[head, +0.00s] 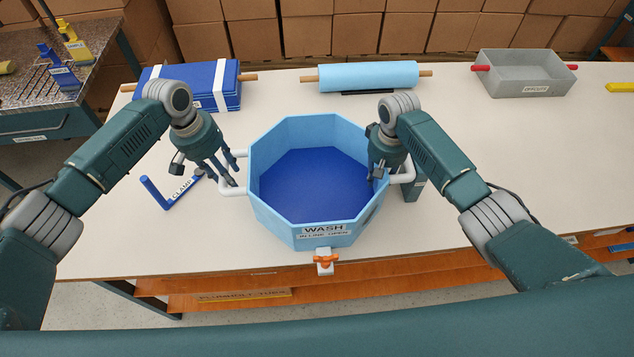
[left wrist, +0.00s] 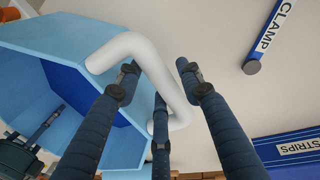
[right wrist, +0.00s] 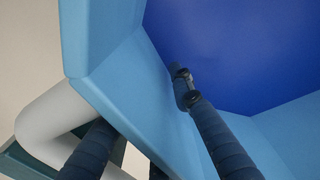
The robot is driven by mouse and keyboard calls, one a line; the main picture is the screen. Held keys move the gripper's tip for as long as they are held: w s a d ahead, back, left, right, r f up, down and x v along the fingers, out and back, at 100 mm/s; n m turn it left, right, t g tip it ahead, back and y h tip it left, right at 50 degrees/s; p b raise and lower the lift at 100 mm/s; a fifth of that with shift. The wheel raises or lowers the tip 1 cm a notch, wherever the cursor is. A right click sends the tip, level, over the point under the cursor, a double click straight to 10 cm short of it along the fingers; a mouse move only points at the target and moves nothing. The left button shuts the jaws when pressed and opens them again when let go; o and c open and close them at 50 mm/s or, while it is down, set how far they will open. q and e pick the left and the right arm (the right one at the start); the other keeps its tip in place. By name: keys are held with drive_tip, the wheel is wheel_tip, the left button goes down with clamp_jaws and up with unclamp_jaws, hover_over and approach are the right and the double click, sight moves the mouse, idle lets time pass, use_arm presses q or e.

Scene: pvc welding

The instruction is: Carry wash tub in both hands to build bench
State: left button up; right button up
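The light blue octagonal wash tub (head: 325,232), with a dark blue floor, stands on the pale bench top (head: 450,220). Its left white handle (head: 232,191) also shows in the left wrist view (left wrist: 155,72). My left gripper (head: 224,176) is open, its fingers spread either side of that handle. My right gripper (head: 381,172) is open at the tub's right side. In the right wrist view one finger (right wrist: 185,88) is over the tub's inside and others are outside the wall near the right white handle (right wrist: 48,122). Fingertip contact there is partly hidden. The build bench cannot be identified.
A blue clamp (head: 168,198) lies left of the tub. Behind are a blue strapped box (head: 188,85), a light blue roll (head: 368,75) and a grey tray (head: 525,75). An orange-handled valve (head: 325,261) sticks out from the tub's front. A dark speckled table (head: 100,62) stands left.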

use_arm(q)
drive_tip(key=c, duration=0.7)
use_arm(e)
clamp_jaws()
use_arm(q)
clamp_jaws()
drive_tip(key=shift+r, duration=0.1)
use_arm(e)
drive_tip(key=shift+w+r, duration=0.1)
